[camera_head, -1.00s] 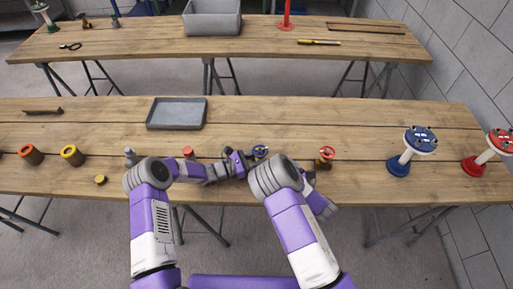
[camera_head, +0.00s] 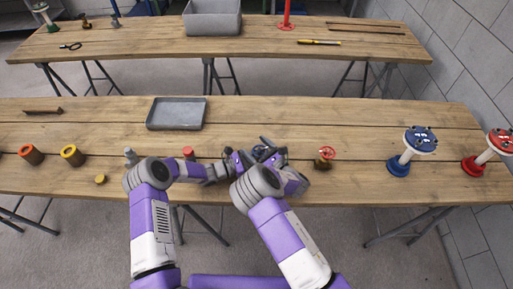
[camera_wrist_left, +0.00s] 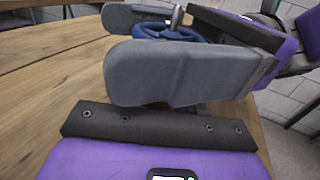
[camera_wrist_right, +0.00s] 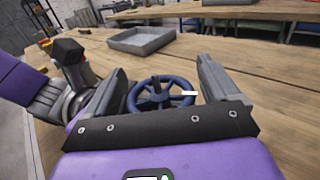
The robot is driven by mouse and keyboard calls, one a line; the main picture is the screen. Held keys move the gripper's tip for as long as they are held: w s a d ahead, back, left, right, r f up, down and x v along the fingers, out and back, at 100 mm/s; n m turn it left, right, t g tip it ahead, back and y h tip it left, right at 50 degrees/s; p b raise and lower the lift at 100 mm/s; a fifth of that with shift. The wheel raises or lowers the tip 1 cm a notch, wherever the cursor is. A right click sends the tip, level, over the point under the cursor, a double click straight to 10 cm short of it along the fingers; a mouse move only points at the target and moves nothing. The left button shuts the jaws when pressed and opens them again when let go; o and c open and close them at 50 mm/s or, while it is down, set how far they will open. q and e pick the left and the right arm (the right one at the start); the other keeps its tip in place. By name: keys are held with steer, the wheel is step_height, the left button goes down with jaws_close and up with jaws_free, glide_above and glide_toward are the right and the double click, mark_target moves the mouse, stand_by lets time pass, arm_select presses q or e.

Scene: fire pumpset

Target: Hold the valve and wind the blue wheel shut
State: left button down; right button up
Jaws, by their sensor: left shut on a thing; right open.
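The valve's blue wheel (camera_wrist_right: 160,97) lies between the two fingers of my right gripper (camera_wrist_right: 164,70) in the right wrist view. Those fingers stand apart on either side of it, open. In the head view the right gripper (camera_head: 269,148) covers most of the wheel. My left gripper (camera_head: 236,163) comes in from the left and is shut on the valve. In the left wrist view the blue wheel (camera_wrist_left: 165,32) shows just beyond the left fingers (camera_wrist_left: 125,40). The valve's body is mostly hidden by the fingers.
A valve with a red wheel (camera_head: 326,154) stands just right of my right gripper. A grey tray (camera_head: 177,114) lies behind. Blue-topped (camera_head: 419,140) and red-topped (camera_head: 499,141) stands are at the right.

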steer(key=shift+c, duration=0.3)
steer(key=c, duration=1)
steer(key=m+t+h, duration=0.1)
steer(key=h, duration=0.1)
steer(key=m+t+h, duration=0.2)
steer(key=shift+w+d+m+h, duration=0.15)
steer(key=shift+d+m+h, duration=0.05)
steer(key=shift+m+h, duration=0.1)
steer(key=shift+d+m+t+h, duration=0.2)
steer(key=shift+m+t+h, duration=0.3)
steer(key=shift+h, duration=0.4)
steer(key=o, duration=1.1)
steer(key=shift+c, duration=0.2)
steer(key=v, duration=1.2)
